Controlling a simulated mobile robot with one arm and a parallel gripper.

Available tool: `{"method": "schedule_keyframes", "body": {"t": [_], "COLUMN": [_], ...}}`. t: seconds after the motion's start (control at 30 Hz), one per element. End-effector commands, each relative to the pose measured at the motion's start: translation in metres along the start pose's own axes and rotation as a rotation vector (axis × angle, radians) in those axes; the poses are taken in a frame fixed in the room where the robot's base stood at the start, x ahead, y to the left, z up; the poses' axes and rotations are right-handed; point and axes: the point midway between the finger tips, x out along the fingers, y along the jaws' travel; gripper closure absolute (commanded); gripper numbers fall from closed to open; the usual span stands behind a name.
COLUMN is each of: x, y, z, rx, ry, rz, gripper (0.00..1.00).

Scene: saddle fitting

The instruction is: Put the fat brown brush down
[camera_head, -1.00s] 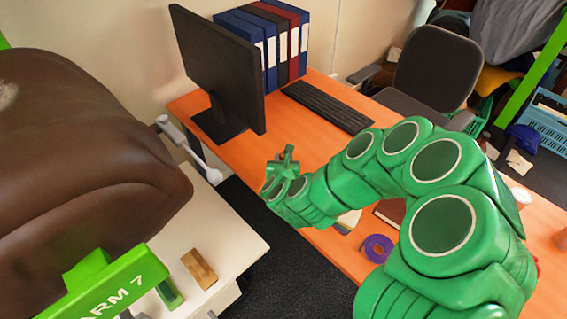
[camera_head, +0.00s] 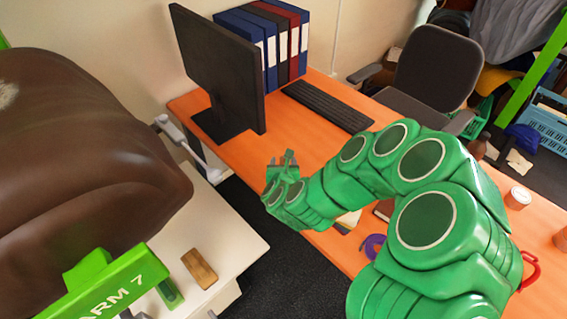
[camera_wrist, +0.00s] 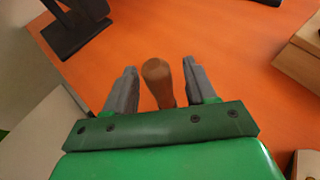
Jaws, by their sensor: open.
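My gripper (camera_head: 284,160) is over the orange desk's near left edge in the head view, and its fingers point up and away. In the wrist view my gripper (camera_wrist: 158,84) is open. The fat brown brush (camera_wrist: 157,76) shows there as a rounded brown end between the two fingers, with a gap on each side. Its lower part is hidden behind the gripper's green crossbar. I cannot make the brush out in the head view, and I cannot tell whether it rests on the desk.
The orange desk (camera_head: 240,152) carries a monitor (camera_head: 220,70), a keyboard (camera_head: 328,106), a purple tape roll (camera_head: 373,246) and a cup (camera_head: 517,198). A white tabletop (camera_head: 225,225) with a wooden block (camera_head: 200,268) stands left, below the brown saddle (camera_head: 80,170). Desk beyond my gripper is clear.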

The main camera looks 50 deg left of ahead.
Motion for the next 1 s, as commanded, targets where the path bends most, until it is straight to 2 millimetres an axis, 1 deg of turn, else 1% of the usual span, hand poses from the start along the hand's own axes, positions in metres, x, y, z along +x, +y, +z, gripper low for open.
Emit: {"method": "schedule_keyframes", "body": {"t": [0.17,0.23,0.67,1.0], "x": [-0.001,-0.006,-0.051,-0.064], "y": [0.0,-0.001,-0.001,0.0], "z": [0.003,0.002,0.003,0.034], "rx": [-0.001,0.002,0.003,0.003], "ry": [-0.001,0.001,0.0,-0.003], "rz": [0.0,-0.001,-0.001,-0.001], "gripper": [0.44,0.44,0.44,0.44]}}
